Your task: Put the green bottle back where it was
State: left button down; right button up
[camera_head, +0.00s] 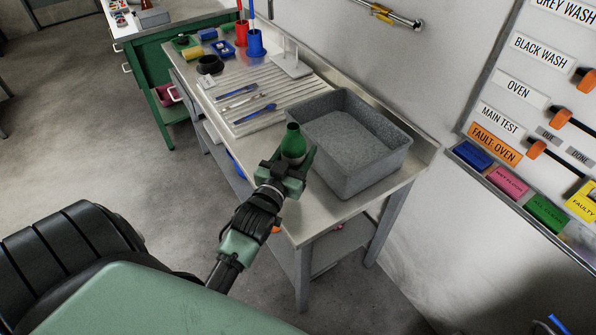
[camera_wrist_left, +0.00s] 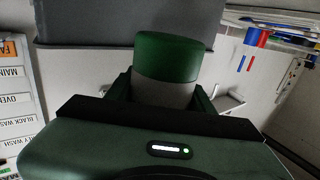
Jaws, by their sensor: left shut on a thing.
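The green bottle (camera_head: 293,141) is upright in the head view, at the front edge of the metal table, left of the grey basin. My left gripper (camera_head: 288,170) is shut on the green bottle, its fingers either side of the lower body. In the left wrist view the bottle (camera_wrist_left: 168,60) shows a green part above a grey part between the fingers (camera_wrist_left: 165,95). The bottle's base is hidden by the gripper, so I cannot tell whether it touches the table. My right gripper is not in view.
The grey basin (camera_head: 393,158) fills the table's right end. A ribbed drying rack (camera_head: 262,84) with blue-handled tools lies behind the bottle. Red (camera_head: 243,31) and blue (camera_head: 256,46) brush holders stand farther back. A labelled wall board (camera_head: 500,75) is at the right.

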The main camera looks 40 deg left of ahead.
aim_at(298, 161)
pick_arm(q)
notch_tip(298, 161, down, 4)
jog(key=shift+w+r, duration=0.1)
jog(key=shift+f, duration=2)
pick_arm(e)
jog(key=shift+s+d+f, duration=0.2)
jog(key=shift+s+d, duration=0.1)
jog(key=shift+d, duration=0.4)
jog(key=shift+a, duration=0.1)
pick_arm(q)
jog(key=c, duration=1)
grip_release()
jog(key=shift+f+b, duration=0.2)
jog(key=shift+b, duration=0.1)
jog(key=o, duration=0.4)
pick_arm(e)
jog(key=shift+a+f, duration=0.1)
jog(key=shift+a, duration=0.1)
pick_arm(q)
jog(key=shift+r, duration=0.15)
jog(key=s, duration=0.4)
jog(key=s+d, duration=0.1)
jog(key=s, duration=0.3)
jog(key=s+d+b, duration=0.1)
jog(key=s, duration=0.3)
jog(key=shift+d, duration=0.2)
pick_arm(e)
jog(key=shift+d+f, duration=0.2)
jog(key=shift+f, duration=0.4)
